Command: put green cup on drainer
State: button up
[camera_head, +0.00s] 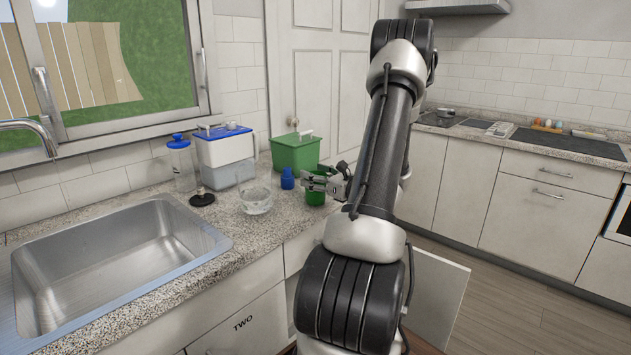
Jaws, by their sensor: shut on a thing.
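The green cup (316,198) is near the counter's front edge, in front of a larger green box. My gripper (312,182) reaches in from the right and is shut on the cup near its rim, hiding part of it. The cup looks upright; I cannot tell whether it touches the counter. I cannot clearly pick out a drainer; a steel sink (125,262) is set in the counter at the left.
A blue bottle or jar (287,179) stands close left of the cup. Farther left are a glass bowl (256,200), a black round object (202,199), a blue-lidded container (226,152) and a clear bottle (181,162). The green box (295,153) stands behind. A faucet (45,135) overhangs the sink.

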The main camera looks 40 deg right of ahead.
notch_tip(320, 180, up, 10)
jog(key=shift+f, duration=0.2)
dwell(0.6)
